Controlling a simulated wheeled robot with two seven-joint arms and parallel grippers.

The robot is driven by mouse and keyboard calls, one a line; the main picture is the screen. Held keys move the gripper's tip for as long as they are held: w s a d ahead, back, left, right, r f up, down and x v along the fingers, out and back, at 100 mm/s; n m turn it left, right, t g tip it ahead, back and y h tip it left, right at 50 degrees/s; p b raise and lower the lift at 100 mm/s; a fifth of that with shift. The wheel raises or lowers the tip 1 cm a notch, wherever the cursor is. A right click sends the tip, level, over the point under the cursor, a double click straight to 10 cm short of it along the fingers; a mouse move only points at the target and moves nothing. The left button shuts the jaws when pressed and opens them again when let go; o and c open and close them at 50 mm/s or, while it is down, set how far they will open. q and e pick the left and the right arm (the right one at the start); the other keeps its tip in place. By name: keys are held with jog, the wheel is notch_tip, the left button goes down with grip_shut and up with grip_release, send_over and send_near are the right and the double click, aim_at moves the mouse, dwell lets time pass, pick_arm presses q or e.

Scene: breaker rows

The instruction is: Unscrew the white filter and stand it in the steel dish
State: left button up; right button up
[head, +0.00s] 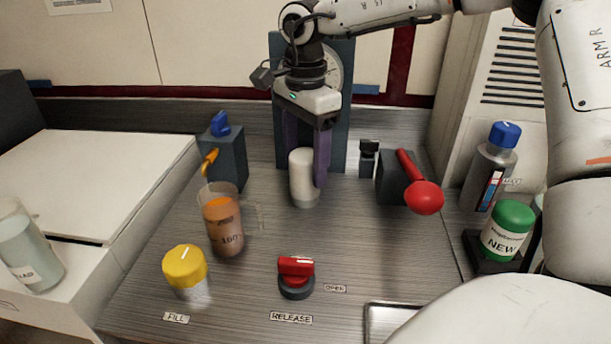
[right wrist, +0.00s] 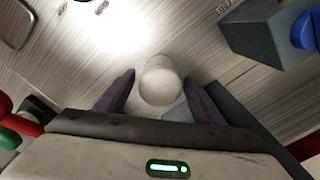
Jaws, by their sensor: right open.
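The white filter (head: 302,172) stands upright on the panel in front of the blue-grey upright plate (head: 341,132). It also shows in the right wrist view (right wrist: 160,82), seen from above. My right gripper (head: 306,170) points down over it with its purple fingers open. In the right wrist view the fingers (right wrist: 160,90) lie on either side of the filter, with gaps showing. The steel dish (head: 378,328) is partly in view at the bottom, its right part hidden by my own arm. My left gripper is not in view.
A red ball lever (head: 424,196) stands right of the filter. A beaker of orange liquid (head: 222,222) and a blue-topped block (head: 226,160) stand left. A yellow knob (head: 184,268) and a red RELEASE knob (head: 296,272) are in front. A green-capped NEW jar (head: 508,232) is at right.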

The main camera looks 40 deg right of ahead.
jog(key=m+b, duration=0.2)
jog(key=m, duration=0.5)
jog(key=shift+f, duration=0.1)
jog(key=m+b, duration=0.1)
jog(key=m, duration=0.4)
jog(key=shift+b, duration=0.3)
jog(key=m, duration=0.3)
